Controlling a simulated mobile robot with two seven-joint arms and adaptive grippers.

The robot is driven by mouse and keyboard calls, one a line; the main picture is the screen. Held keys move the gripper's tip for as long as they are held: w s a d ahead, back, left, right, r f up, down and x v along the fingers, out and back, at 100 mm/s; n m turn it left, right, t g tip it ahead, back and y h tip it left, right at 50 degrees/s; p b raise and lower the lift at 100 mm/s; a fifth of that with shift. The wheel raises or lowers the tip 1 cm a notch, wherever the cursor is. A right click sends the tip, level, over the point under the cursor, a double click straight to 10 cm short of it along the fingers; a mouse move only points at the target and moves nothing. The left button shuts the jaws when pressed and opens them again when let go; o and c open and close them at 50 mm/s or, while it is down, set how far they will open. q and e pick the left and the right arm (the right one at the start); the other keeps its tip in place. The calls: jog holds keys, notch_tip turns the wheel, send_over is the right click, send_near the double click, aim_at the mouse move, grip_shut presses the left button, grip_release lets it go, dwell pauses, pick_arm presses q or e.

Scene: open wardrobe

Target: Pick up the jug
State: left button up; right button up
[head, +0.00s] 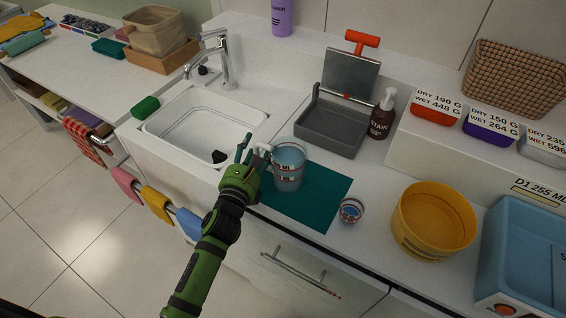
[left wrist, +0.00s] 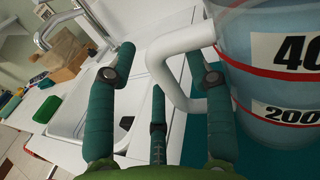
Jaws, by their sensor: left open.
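The jug (head: 290,172) is a translucent blue-tinted measuring jug with red bands and a white handle (head: 262,148). It stands upright on a teal mat (head: 318,205) near the counter's front edge. My left gripper (head: 249,152) is at its left side, by the handle. In the left wrist view the jug (left wrist: 275,85) fills the right side with "40" and "200" labels. The left gripper (left wrist: 160,52) is open, and the handle's bar shows between its fingers. One finger overlaps the handle's opening in that view; contact cannot be told. My right gripper is not in view.
A white sink (head: 205,128) with a faucet lies left. A grey scale-like tray (head: 332,128) and brown soap bottle (head: 381,115) stand behind the jug. A small cup (head: 351,210), yellow tub (head: 433,222) and blue bin (head: 527,255) are right. A drawer handle juts out below.

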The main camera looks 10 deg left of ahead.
pick_arm(q)
jog(key=c, duration=1.1)
jog(key=shift+r, duration=0.1)
grip_shut()
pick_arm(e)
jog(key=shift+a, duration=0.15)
pick_arm(q)
jog(key=shift+r, duration=0.65)
notch_tip(320, 180, up, 3)
jog(key=shift+f+p, duration=0.2)
jog(key=shift+p, duration=0.1)
notch_tip(320, 180, up, 7)
send_over(291, 163)
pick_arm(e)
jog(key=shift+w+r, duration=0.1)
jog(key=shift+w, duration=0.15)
